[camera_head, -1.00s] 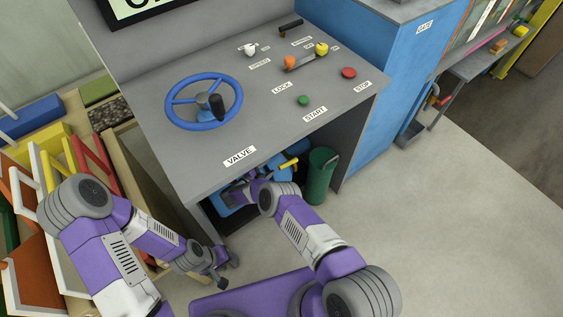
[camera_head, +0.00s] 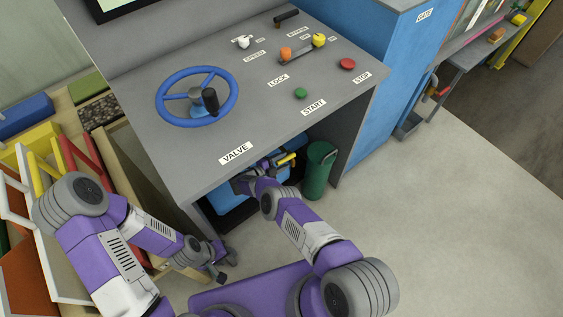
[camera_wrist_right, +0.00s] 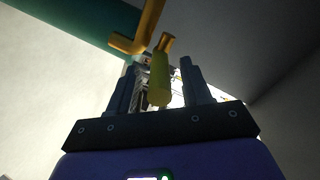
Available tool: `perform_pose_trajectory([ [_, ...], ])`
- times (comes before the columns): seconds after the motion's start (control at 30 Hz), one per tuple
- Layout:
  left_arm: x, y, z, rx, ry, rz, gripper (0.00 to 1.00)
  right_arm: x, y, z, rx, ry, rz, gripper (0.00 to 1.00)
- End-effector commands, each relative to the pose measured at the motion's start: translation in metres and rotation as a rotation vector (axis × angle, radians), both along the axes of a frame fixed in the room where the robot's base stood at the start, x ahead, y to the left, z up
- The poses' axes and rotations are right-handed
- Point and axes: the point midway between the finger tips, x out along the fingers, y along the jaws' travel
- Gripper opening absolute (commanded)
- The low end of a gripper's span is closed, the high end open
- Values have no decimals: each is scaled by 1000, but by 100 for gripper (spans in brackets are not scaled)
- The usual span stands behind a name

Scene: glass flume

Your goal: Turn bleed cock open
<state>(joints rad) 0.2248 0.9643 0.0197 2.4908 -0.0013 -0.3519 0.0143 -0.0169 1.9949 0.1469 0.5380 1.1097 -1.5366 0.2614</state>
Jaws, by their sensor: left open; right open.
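The bleed cock seems to be the yellow lever (camera_head: 287,159) low in the open space under the grey console. My right gripper (camera_head: 270,163) is beside it, partly hidden by its own wrist. In the right wrist view a yellow handle (camera_wrist_right: 160,80) stands between the two dark fingers of my open right gripper (camera_wrist_right: 160,68). I see gaps on both sides, so it does not look gripped. My left gripper (camera_head: 222,272) is open and empty, low near the console's front left corner.
A bent orange-yellow pipe (camera_wrist_right: 140,32) is just beyond the handle. Blue equipment (camera_head: 232,200) fills the space under the console (camera_head: 200,150). A green cylinder (camera_head: 318,172) stands right of the lever. Open floor (camera_head: 430,220) lies to the right.

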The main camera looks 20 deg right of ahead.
Motion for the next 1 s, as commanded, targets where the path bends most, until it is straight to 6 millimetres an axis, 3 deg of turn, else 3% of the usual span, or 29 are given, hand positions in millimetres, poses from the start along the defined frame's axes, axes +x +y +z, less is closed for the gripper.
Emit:
perform_pose_trajectory([
  [0.27, 0, 0, 0, 0, 0, 0, 43, 1, -1, 0, 0, 0, 1, 47],
  [0.57, 0, 0, 0, 0, 0, 0, 43, 1, -1, 0, 0, 1, 2, 1],
  [1.0, 0, 0, 10, 0, 0, 0, 43, 1, -3, 5, 35, 17, 0, 0],
])
